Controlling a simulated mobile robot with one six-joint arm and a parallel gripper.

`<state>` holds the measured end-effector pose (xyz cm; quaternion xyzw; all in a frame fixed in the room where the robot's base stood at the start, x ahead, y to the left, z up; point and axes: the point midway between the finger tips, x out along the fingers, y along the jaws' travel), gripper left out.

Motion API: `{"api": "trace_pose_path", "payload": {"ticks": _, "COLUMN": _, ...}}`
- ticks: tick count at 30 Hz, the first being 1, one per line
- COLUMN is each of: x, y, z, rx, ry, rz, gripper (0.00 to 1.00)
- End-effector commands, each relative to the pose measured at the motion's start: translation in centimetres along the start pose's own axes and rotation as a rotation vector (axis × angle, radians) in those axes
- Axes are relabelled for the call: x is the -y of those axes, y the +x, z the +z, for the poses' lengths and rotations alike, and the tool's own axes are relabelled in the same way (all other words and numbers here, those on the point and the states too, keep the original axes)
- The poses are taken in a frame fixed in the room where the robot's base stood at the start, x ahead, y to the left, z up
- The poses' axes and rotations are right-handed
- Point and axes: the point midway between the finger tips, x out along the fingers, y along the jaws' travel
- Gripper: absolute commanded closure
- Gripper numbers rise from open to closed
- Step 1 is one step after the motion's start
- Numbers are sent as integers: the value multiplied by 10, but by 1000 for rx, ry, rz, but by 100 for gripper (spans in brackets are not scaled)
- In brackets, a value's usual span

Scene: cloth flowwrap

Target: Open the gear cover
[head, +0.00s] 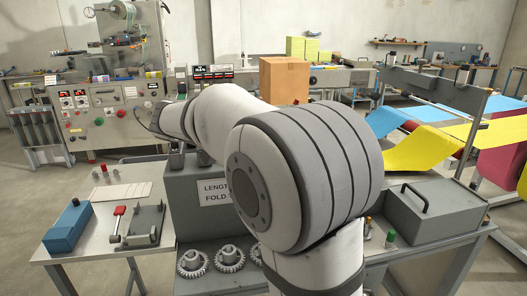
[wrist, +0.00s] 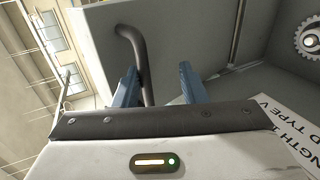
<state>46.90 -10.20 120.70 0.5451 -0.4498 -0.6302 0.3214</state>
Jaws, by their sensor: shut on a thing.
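My gripper (wrist: 157,85) is shut on the dark curved handle (wrist: 133,40) in the wrist view. The handle stands out from a plain grey panel (wrist: 195,38), which looks like the gear cover. Beside it is a surface with a white sign (wrist: 283,125), and a toothed gear (wrist: 310,38) shows at the top right. In the head view my arm reaches left over a grey housing (head: 182,207) with a partly hidden LENGTH and FOLD sign. My fingers cannot be made out there, and my arm hides much of the housing.
Several loose gears (head: 228,259) lie in front of the housing. A blue box (head: 68,228), a red-handled tool (head: 118,222) and a dark fixture (head: 144,226) sit on the left table. A grey box with a handle (head: 435,210) stands right. A cardboard box (head: 284,80) is behind.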

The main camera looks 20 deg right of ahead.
Motion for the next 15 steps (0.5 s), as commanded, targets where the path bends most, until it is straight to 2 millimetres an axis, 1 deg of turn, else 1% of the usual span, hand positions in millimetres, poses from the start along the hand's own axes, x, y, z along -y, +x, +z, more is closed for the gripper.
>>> {"api": "trace_pose_path", "payload": {"ticks": 8, "x": 1, "y": -1, "z": 0, "rx": -2, "ry": -2, "rz": -2, "gripper": 67}}
{"api": "trace_pose_path", "payload": {"ticks": 10, "x": 1, "y": -4, "z": 0, "rx": -3, "ry": -2, "rz": -2, "gripper": 67}}
{"api": "trace_pose_path", "payload": {"ticks": 13, "x": 1, "y": -15, "z": -1, "rx": -5, "ry": -2, "rz": -2, "gripper": 67}}
{"api": "trace_pose_path", "payload": {"ticks": 15, "x": 1, "y": -27, "z": -1, "rx": -6, "ry": -2, "rz": -2, "gripper": 67}}
